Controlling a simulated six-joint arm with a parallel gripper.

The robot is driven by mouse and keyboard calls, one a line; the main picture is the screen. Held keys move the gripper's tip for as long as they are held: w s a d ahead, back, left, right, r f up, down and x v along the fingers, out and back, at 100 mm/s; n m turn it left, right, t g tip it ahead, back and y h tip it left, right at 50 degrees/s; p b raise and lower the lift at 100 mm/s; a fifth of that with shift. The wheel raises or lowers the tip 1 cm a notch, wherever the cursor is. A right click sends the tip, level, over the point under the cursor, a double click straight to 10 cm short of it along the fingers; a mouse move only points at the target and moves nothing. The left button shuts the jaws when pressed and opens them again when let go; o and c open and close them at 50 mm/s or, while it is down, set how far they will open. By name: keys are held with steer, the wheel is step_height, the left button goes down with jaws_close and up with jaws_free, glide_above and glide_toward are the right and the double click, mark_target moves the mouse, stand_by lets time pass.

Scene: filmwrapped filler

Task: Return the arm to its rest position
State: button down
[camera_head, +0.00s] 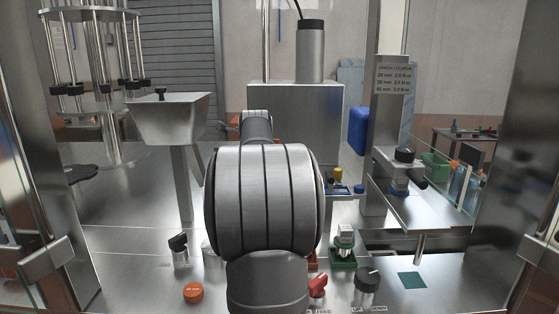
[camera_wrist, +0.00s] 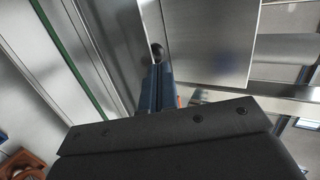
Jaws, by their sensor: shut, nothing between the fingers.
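My gripper (camera_wrist: 157,78) shows in the wrist view beyond the wide dark edge of its body. Its two narrow dark blue fingers lie side by side, shut with nothing held. A dark round knob appears just past the fingertips; I cannot tell how far away it is. In the head view my large grey arm link fills the middle and hides the gripper.
A metal hopper (camera_head: 168,117) stands left of my arm and a steel box (camera_head: 298,108) behind it. A clamp station (camera_head: 402,180) is at right. An orange cap (camera_head: 193,292), a red knob (camera_head: 318,286) and a black knob (camera_head: 368,280) sit along the front.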

steer(key=s+f, duration=0.1)
steer(key=s, duration=1)
steer(key=shift+d+f, duration=0.25)
steer(key=shift+d, duration=0.1)
steer(key=shift+f, duration=0.1)
steer(key=w+r, duration=0.2)
steer(key=w, duration=1.1)
steer(key=shift+w+a, duration=0.3)
steer(key=shift+w, duration=0.05)
steer(key=shift+s, duration=0.15)
